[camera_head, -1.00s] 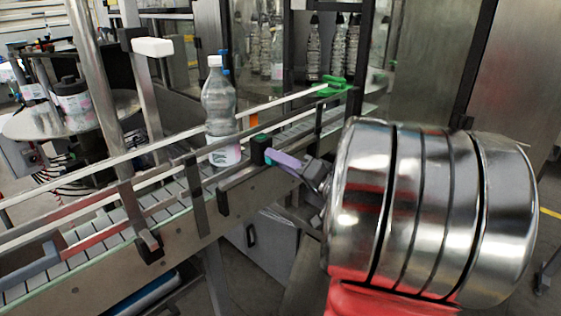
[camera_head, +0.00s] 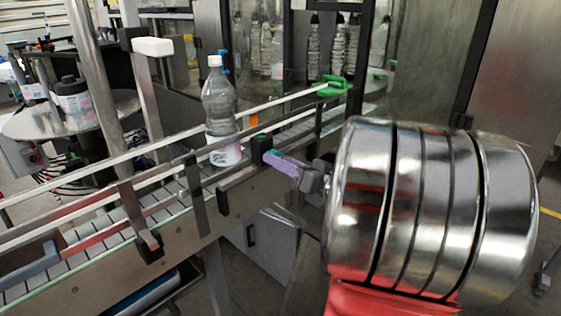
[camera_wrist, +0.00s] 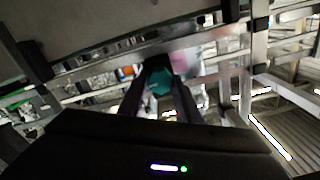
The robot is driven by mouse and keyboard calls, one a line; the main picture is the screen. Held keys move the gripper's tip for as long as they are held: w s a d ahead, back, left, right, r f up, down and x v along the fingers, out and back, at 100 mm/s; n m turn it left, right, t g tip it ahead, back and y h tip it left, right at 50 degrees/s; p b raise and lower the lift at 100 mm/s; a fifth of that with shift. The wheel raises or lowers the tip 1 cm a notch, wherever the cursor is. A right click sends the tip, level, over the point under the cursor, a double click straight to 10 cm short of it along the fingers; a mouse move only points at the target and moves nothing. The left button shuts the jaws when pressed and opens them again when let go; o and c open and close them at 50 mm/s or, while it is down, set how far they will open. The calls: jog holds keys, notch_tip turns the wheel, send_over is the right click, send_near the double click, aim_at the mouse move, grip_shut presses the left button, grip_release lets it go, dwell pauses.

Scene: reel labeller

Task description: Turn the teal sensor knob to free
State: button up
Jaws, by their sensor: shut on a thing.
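The teal knob (camera_wrist: 161,81) shows in the wrist view, between the two dark fingers of my gripper (camera_wrist: 162,92). My gripper is shut on it. In the head view, my gripper (camera_head: 272,157) reaches from the right to a small black sensor block (camera_head: 258,147) on the conveyor's near side rail. The fingers, with a purple tint, touch or overlap that block, and hide the knob's face there. A bit of green shows at the block's top. I cannot read the knob's setting or any marks on it.
A clear, labelled bottle (camera_head: 220,105) with a white cap stands upright on the conveyor (camera_head: 165,205), just left of the sensor block. Metal guide rails and posts run along the belt. A green part (camera_head: 334,86) sits on the far rail. Floor is open at the lower right.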

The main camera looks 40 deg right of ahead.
jog(key=shift+f, duration=0.25)
jog(key=o, duration=1.1)
jog(key=shift+r, duration=0.2)
jog(key=shift+c, duration=0.2)
jog(key=shift+s, duration=0.1)
jog(key=s+d, duration=0.1)
jog(key=s, duration=1.2)
jog(key=shift+s, duration=0.25)
